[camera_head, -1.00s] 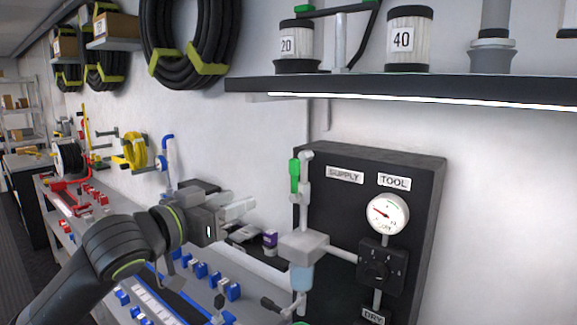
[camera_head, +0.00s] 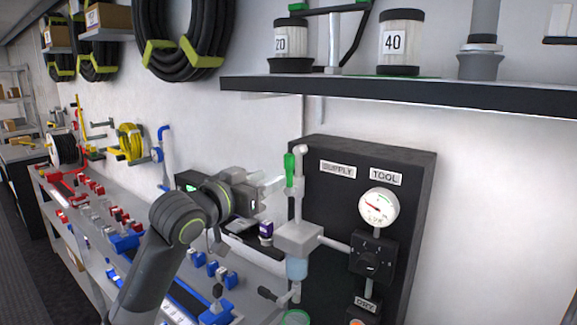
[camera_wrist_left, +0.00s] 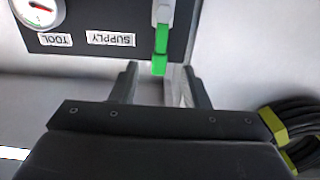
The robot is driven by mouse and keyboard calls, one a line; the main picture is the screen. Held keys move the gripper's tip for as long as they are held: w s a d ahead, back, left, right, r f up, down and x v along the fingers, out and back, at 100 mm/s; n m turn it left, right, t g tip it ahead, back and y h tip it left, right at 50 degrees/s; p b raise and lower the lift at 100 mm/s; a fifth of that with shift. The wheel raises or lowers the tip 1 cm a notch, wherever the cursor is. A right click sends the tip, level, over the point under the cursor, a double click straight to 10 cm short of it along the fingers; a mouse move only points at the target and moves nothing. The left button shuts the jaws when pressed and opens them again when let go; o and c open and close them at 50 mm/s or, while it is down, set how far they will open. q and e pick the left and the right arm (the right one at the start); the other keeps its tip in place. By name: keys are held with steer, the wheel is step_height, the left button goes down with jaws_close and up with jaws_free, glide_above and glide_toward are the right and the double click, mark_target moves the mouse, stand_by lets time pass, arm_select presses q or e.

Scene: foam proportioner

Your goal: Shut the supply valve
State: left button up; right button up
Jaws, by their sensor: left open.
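The supply valve's green handle (camera_head: 289,170) stands upright on the grey pipe beside the black panel (camera_head: 335,210), next to the SUPPLY label (camera_head: 337,169). My left gripper (camera_head: 274,187) is open, just left of the handle. In the left wrist view, turned upside down, the green handle (camera_wrist_left: 160,48) lies in line with the gap between the open fingers (camera_wrist_left: 160,76). The handle's end is near the fingertips; I cannot tell whether it is between them. Nothing is held. My right gripper is not in view.
A pressure gauge (camera_head: 378,207) and black regulator (camera_head: 371,257) sit right of the pipe. A grey filter unit (camera_head: 297,238) is below the handle. A shelf (camera_head: 400,89) with canisters overhangs the panel. Blue clips lie on the bench at lower left.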

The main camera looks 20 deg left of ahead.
mark_target(288, 170)
arm_select(q)
steer(key=p+x, duration=0.2)
steer(key=x, duration=0.4)
steer(key=shift+w+d+r, duration=0.1)
steer(key=shift+w, duration=0.3)
steer(key=shift+w+d, duration=0.15)
steer(key=shift+w, duration=0.4)
jaws_close()
